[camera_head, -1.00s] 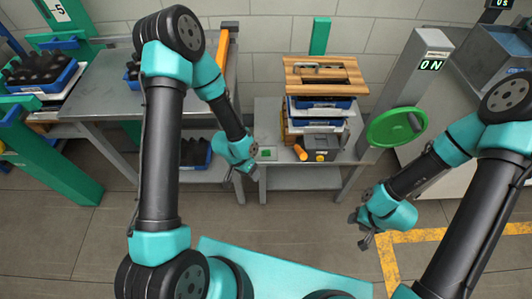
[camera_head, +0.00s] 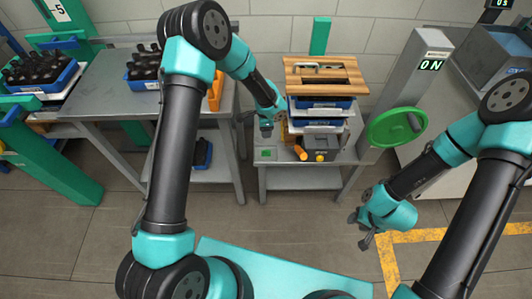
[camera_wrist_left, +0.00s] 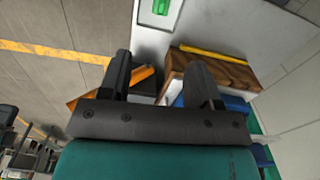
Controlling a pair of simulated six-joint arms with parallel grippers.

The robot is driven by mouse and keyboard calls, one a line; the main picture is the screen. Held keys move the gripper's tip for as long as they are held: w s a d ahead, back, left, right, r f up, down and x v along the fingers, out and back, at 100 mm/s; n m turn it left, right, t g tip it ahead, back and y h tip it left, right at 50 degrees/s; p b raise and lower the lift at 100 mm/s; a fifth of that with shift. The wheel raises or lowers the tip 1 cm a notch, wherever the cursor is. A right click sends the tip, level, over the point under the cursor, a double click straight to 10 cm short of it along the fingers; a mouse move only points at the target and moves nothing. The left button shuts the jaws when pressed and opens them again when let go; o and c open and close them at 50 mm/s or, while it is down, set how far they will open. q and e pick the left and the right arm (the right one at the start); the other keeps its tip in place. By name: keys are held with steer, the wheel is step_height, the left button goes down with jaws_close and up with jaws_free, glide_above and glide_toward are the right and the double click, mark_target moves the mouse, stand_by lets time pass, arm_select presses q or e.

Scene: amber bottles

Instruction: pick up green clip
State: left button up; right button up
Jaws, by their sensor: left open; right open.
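A small green clip (camera_head: 266,153) lies on the front left part of the grey side table. My left gripper (camera_head: 257,127) is open and empty above the table's left side, apart from the clip. In the left wrist view its two fingers (camera_wrist_left: 160,70) stand wide apart. My right gripper (camera_head: 364,231) is open and empty over the floor at the right.
The side table (camera_head: 282,158) also bears a stack of blue trays (camera_head: 322,103) under a wooden rack (camera_head: 325,75). An orange object (camera_head: 301,152) and a grey case (camera_head: 322,145) stand right of the clip. A longer workbench (camera_head: 110,95) with bottle crates is at left.

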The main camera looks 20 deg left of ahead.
arm_select(q)
glide_above(266, 151)
step_height(266, 151, down, 11)
steer(key=shift+a+r, duration=0.1)
steer(key=shift+f, duration=0.35)
steer(key=shift+w+f, duration=0.15)
steer(key=shift+f, duration=1.15)
steer(key=shift+w+f, duration=0.1)
steer(key=shift+f, duration=1.2)
steer(key=c, duration=1)
